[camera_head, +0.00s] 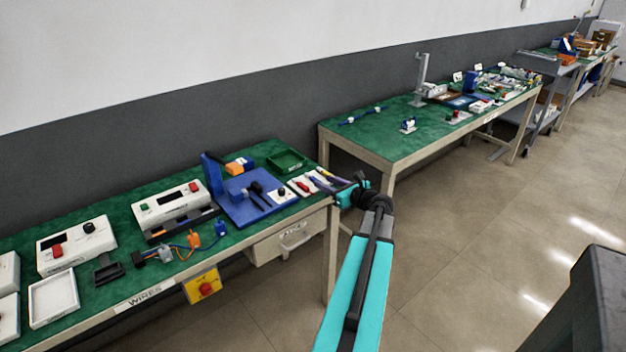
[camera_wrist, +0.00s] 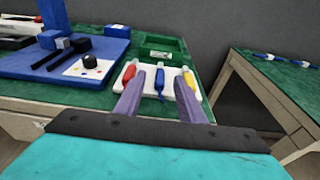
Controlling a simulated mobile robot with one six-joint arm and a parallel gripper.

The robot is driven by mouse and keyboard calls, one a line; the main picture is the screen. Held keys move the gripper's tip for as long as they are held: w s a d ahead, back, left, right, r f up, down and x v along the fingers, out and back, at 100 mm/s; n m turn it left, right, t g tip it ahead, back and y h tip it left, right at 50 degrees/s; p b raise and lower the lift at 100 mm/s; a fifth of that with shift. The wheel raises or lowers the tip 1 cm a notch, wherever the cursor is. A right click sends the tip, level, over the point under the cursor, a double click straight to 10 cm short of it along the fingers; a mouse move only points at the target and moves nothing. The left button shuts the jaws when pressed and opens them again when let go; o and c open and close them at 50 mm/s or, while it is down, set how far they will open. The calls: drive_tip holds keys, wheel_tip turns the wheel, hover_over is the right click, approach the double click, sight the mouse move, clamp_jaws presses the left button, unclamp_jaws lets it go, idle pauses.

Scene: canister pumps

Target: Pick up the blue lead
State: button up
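The blue lead (camera_wrist: 160,82) lies on a white holder between a red lead (camera_wrist: 129,73) and a yellow lead (camera_wrist: 190,80), near the right end of the green-topped bench. My gripper (camera_wrist: 160,77) is open and empty, with its two purple-grey fingers apart. In the wrist view the blue lead shows in the gap between the fingers. The distance from the fingertips to it is hard to tell. In the head view, my gripper (camera_head: 319,179) is at the bench's right end, and it and the arm partly cover the holder.
A blue fixture (camera_head: 240,207) stands left of the holder, with a green tray (camera_head: 287,161) behind. A meter (camera_head: 170,202) and loose wires (camera_head: 190,242) lie further left. A second green bench (camera_head: 390,138) stands to the right beyond a gap.

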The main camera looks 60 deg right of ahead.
sight(314, 177)
drive_tip(key=shift+w+d+f, duration=0.15)
drive_tip(key=shift+w+d, duration=0.05)
drive_tip(key=shift+w, duration=0.4)
drive_tip(key=shift+w, duration=0.1)
drive_tip(key=shift+p+x, duration=0.5)
drive_tip(key=shift+x, duration=2)
drive_tip(key=shift+d+f, duration=0.15)
clamp_jaws()
